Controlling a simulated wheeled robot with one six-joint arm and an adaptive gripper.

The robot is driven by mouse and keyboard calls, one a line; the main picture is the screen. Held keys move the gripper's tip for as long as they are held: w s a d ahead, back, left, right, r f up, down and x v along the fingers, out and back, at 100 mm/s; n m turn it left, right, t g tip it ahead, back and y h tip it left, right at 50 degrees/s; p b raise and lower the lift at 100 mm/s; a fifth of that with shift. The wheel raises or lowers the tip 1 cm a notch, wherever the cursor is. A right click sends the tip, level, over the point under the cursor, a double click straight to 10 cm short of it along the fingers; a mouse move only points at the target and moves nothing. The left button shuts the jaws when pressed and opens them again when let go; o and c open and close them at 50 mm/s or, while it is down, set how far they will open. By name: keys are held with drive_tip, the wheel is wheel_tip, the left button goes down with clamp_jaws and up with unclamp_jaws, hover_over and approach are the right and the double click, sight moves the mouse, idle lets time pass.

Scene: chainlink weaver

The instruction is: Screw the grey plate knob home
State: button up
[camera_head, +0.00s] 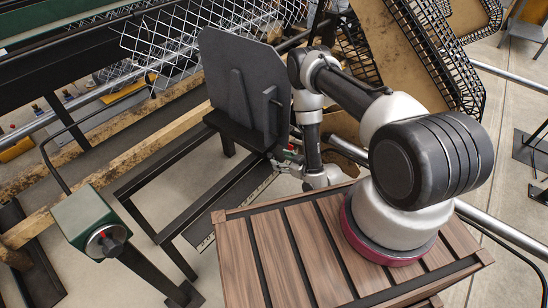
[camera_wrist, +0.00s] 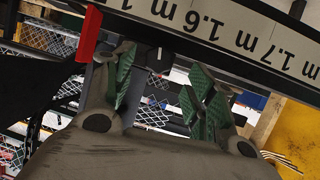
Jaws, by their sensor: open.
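The dark grey plate (camera_head: 243,85) stands upright, slightly tilted, on a black frame in the head view. My gripper (camera_head: 289,158) is just below and right of the plate, close to the frame's edge. In the wrist view, my gripper (camera_wrist: 165,85) is open, with green pads on both fingers and nothing held. A small dark round knob (camera_wrist: 158,59) with a pale mark shows in the gap between the fingers, nearer the left finger. I cannot tell how far it lies beyond the fingertips. No knob on the plate can be made out in the head view.
A measuring rail (camera_wrist: 220,32) marked 1.6 m and 1.7 m crosses above the fingers, with a red pointer (camera_wrist: 90,33) close to the left finger. A green box with a dial (camera_head: 88,220) stands at lower left. Wire mesh (camera_head: 190,35) lies behind the plate.

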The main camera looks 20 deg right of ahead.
sight(274, 157)
drive_tip(key=shift+x, duration=2.7)
drive_tip(key=shift+c, duration=0.3)
